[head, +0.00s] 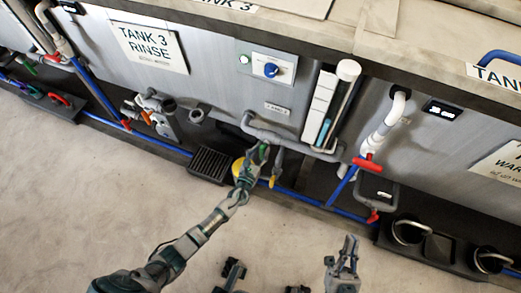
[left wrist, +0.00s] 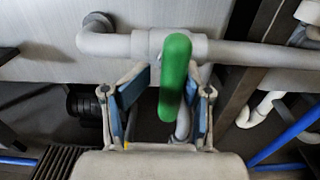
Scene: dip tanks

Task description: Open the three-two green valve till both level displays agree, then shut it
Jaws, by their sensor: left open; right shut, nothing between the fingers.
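A green valve handle (left wrist: 175,75) sits on a grey pipe (left wrist: 240,52) in the left wrist view, standing upright between the fingers. My left gripper (left wrist: 163,105) is open around it, with a blue-padded finger on each side; whether either touches cannot be told. In the head view my left gripper (head: 257,157) reaches the pipework below tank 3 and mostly hides the handle. A black display (head: 442,109) with small white digits is on the right tank wall; another dark display (head: 72,7) is at the top left. Their digits are unreadable. My right gripper (head: 348,252) is shut and empty above the floor.
A sight tube (head: 325,118) with blue liquid stands right of the valve. Red handles (head: 367,164) sit on pipes to either side. A black grate (head: 210,164) and blue pipe (head: 310,200) run along the base.

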